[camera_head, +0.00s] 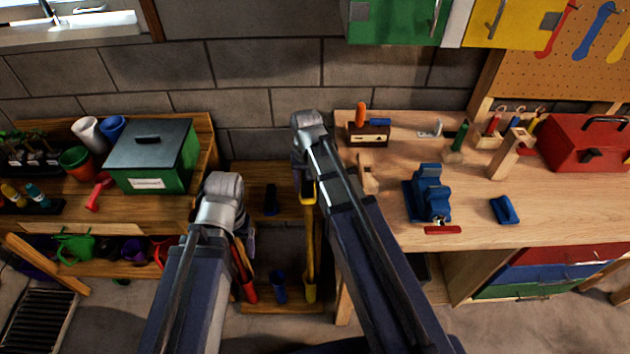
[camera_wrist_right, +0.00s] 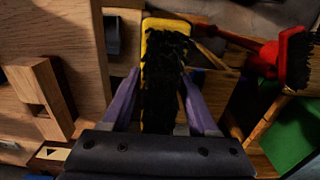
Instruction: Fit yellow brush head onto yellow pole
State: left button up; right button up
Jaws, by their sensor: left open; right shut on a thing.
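The yellow brush head (camera_wrist_right: 151,24) with black bristles lies between the purple fingers of my right gripper (camera_wrist_right: 161,82), which is shut on it. In the head view a yellow piece (camera_head: 308,190), likely the same head, shows beside my right forearm. The yellow pole (camera_head: 310,250) stands nearly upright below it, in the gap between the benches. The two look in line there, but I cannot tell whether they touch. In the wrist view the pole cannot be made out. My left gripper (camera_head: 240,240) is open, low at the gap's left side, mostly hidden by its own arm.
A red brush (camera_wrist_right: 292,60) is close to the right gripper. A red piece (camera_head: 249,290) and a blue piece (camera_head: 280,287) are low in the gap. The right workbench (camera_head: 375,228) holds a blue vise (camera_head: 428,195). A green bin (camera_head: 150,158) stands on the left bench.

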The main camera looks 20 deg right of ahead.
aim_at(309, 211)
jog(key=shift+f, duration=0.25)
dwell(0.3)
jog(key=shift+f+b, duration=4.3)
jog(key=shift+b, duration=0.25)
jog(key=shift+f+b, duration=1.5)
jog(key=o, duration=1.5)
jog(key=shift+r, duration=0.1)
notch_tip(309, 211, up, 8)
jog(key=p, duration=0.8)
jog(key=shift+f, duration=0.35)
